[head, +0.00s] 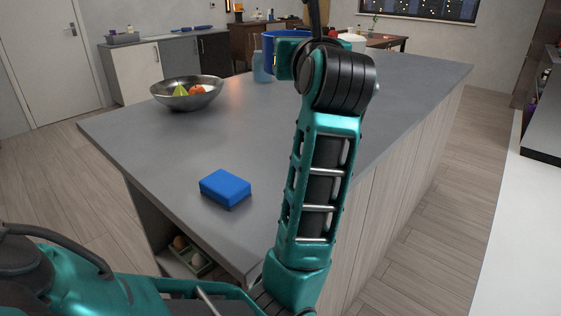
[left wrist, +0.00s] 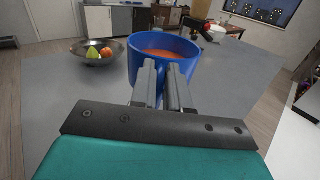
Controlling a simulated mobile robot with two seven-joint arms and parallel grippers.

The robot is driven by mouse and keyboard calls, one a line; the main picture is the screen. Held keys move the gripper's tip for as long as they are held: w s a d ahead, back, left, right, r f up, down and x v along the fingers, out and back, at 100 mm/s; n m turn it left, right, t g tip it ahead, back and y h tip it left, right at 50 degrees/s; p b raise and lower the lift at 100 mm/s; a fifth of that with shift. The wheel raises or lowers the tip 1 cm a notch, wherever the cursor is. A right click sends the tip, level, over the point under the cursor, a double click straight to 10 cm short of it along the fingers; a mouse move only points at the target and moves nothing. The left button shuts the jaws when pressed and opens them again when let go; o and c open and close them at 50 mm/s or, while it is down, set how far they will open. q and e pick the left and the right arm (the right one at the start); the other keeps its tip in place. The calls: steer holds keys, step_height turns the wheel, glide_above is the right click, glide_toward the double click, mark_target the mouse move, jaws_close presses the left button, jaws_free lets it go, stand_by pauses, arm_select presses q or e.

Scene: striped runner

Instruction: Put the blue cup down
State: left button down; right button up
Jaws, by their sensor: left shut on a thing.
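The blue cup (left wrist: 135,60) is upright in the left wrist view, with orange-brown contents inside. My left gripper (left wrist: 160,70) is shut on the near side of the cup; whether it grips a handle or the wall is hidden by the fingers. In the head view the cup (head: 268,43) shows only partly, behind my left wrist, over the far part of the grey island counter (head: 150,140). The cup's base is hidden, so I cannot tell whether it touches the counter. My right gripper is not in view.
A metal bowl with fruit (head: 188,103) stands at the counter's left. A blue sponge (head: 225,188) lies near the front. A pale blue bottle (head: 261,70) stands close to the cup. A white container (head: 352,41) is beyond my wrist. The counter between bowl and sponge is clear.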

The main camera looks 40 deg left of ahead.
arm_select(q)
step_height(320, 180, down, 20)
steer(key=b, duration=0.6)
steer(key=shift+r, duration=0.1)
steer(key=shift+f, duration=0.2)
steer(key=c, duration=1.1)
jaws_free()
